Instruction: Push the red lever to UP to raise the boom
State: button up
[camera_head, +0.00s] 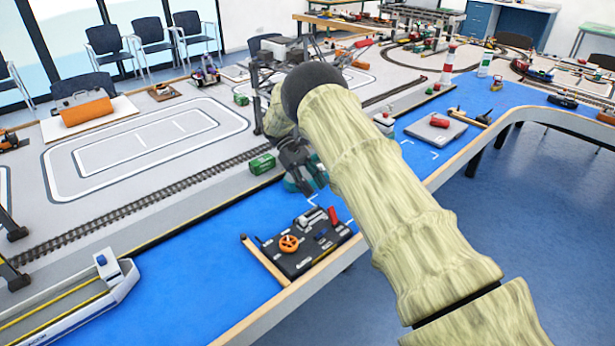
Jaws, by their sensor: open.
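A black control panel (292,264) lies near the front edge of the blue table. It carries an orange handwheel (289,243) and a small red lever (334,215) at its upper right corner. The lever's exact tilt and its markings are too small to read. My gripper (308,184) is dark, points downward and hangs above and behind the panel, up and left of the lever. It is apart from the lever. Its jaws are open, and I see nothing held between them. My sleeved arm crosses the view to the right of the panel.
A grey board with a red part (438,122) lies farther along the blue table. A green container (262,164) stands left of my gripper. A model ship (75,300) is at lower left.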

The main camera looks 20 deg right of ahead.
jog(key=shift+v, duration=1.7)
dwell(0.4)
